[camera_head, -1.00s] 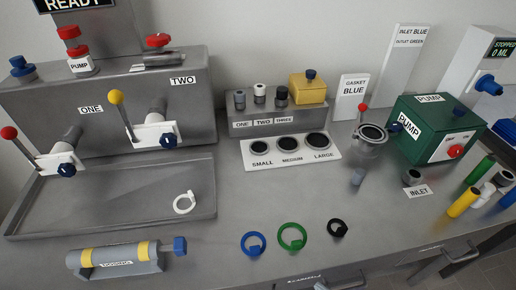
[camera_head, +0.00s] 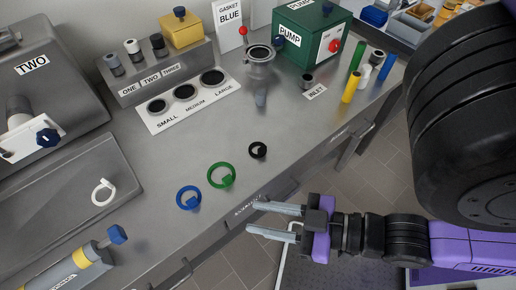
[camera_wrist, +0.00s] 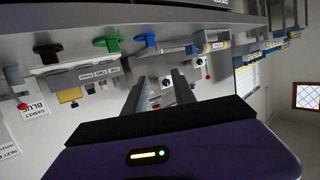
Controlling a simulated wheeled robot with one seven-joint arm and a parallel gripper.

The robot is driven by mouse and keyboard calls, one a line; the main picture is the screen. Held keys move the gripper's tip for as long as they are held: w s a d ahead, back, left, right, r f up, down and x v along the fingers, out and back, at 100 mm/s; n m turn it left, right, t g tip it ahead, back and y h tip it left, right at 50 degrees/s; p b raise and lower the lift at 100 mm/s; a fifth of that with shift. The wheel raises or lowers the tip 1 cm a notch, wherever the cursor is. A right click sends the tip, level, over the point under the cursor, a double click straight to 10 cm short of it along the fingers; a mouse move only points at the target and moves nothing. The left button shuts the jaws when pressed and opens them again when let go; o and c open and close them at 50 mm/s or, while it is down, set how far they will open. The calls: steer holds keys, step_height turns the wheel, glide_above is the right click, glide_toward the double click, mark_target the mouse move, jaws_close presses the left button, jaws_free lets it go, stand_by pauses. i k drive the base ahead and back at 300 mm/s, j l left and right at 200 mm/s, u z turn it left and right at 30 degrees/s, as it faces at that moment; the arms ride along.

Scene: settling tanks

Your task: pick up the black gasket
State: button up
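The black gasket (camera_head: 258,150) is a small ring with a tab, lying flat on the grey bench top near its front edge, right of the green ring (camera_head: 221,175). It also shows in the wrist view (camera_wrist: 47,52), near the left. My gripper (camera_head: 250,217) is open and empty, in front of the bench edge in the head view, with its two fingers apart and pointing left. It is apart from the black gasket. In the wrist view both fingers reach up the picture with nothing between them.
A blue ring (camera_head: 188,197) lies left of the green one, and a white ring (camera_head: 103,192) lies in the tray. Drawer handles stick out along the bench front.

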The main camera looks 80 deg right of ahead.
mark_target(262, 150)
steer(key=k+j, duration=0.1)
steer(key=j, duration=0.25)
steer(key=k+j+z, duration=0.1)
steer(key=j, duration=0.25)
steer(key=k+j, duration=0.15)
steer(key=j, duration=0.2)
steer(key=k+j, duration=0.15)
steer(key=j, duration=0.15)
steer(key=z, duration=0.05)
